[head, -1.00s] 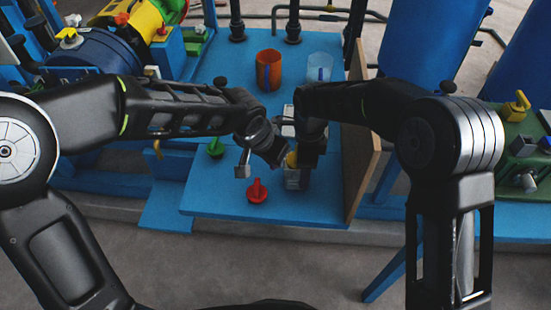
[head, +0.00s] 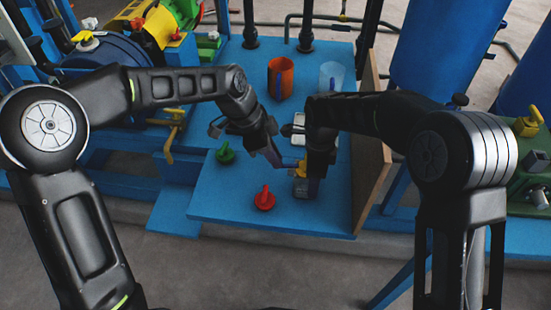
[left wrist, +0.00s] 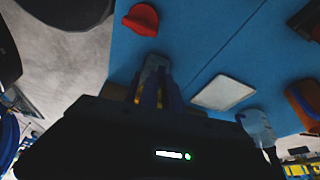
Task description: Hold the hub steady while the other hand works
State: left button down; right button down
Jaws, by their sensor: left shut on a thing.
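The hub, a small grey piece with a yellow part (head: 299,167), stands on the blue bench top between my two grippers. My left gripper (head: 283,162) reaches it from the left and is shut on it. In the left wrist view, yellow shows between the left fingers (left wrist: 153,96), and a grey piece (left wrist: 155,65) shows just beyond them. My right gripper (head: 314,172) points down at the hub from the right. Its dark body hides part of the hub, and its finger opening cannot be made out.
A red knob (head: 264,199) and a green knob (head: 226,153) stand left of the hub. An orange cup (head: 281,78), a clear cup (head: 331,77) and a white plate (left wrist: 223,92) are farther back. A wooden board (head: 371,160) edges the bench's right side.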

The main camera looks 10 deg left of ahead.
pick_arm(q)
jog(key=shift+w+a+m+g, duration=0.1)
jog(key=shift+w+m+g, duration=0.3)
jog(key=shift+m, duration=0.5)
jog(key=c, duration=1.5)
grip_release()
jog(key=shift+r, duration=0.1)
jog(key=v, duration=1.1)
jog(key=shift+a+r, duration=0.1)
jog(key=shift+r, duration=0.25)
